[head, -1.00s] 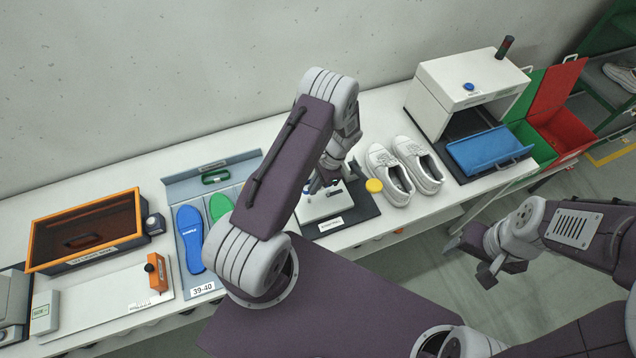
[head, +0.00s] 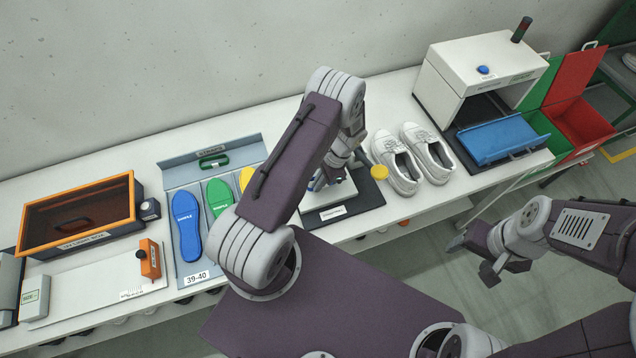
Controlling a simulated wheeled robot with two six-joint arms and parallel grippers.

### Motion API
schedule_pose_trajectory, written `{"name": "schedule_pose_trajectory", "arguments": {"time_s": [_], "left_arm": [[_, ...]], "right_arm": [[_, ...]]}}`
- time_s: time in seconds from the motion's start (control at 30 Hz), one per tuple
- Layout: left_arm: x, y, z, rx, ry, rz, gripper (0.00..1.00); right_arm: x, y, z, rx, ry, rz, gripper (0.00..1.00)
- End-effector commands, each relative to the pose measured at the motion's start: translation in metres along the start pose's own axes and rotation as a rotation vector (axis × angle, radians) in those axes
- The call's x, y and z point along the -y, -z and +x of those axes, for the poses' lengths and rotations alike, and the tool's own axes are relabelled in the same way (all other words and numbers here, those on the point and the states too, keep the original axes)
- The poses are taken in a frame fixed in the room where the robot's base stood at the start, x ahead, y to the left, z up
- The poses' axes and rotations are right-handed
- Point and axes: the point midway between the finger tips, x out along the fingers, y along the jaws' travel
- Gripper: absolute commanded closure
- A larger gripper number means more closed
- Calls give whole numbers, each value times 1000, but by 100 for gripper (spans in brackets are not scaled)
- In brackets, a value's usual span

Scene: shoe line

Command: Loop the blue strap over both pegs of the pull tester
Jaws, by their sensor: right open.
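A light-topped device (head: 338,196) on a dark base with a white label, apparently the pull tester, stands at the bench's front edge, left of the white shoes. My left arm reaches over it from the front and covers much of it. My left gripper (head: 328,172) is low at the device, largely hidden behind its own arm, so its fingers cannot be made out. The pegs are not discernible. My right gripper (head: 474,252) is open and empty, over the floor in front of the bench.
White shoes (head: 412,158) and a white machine with a blue tray (head: 500,138) are to the right. An insole rack (head: 170,182), an orange-framed box (head: 78,215) and an orange block (head: 149,259) are to the left.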

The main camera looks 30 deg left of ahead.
Motion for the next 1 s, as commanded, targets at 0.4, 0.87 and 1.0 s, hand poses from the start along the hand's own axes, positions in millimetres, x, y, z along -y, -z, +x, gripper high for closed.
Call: {"name": "schedule_pose_trajectory", "arguments": {"time_s": [0.4, 0.87, 1.0], "left_arm": [[0, 6, 15, 0, 0, 0, 100], [2, 7, 14, -3, 4, 0, 72], [3, 7, 14, -3, 6, 1, 72]], "right_arm": [[0, -2, 15, 0, 0, 0, 37], [0, -2, 15, 0, 0, 0, 37], [0, -2, 15, 0, 0, 0, 37]]}}
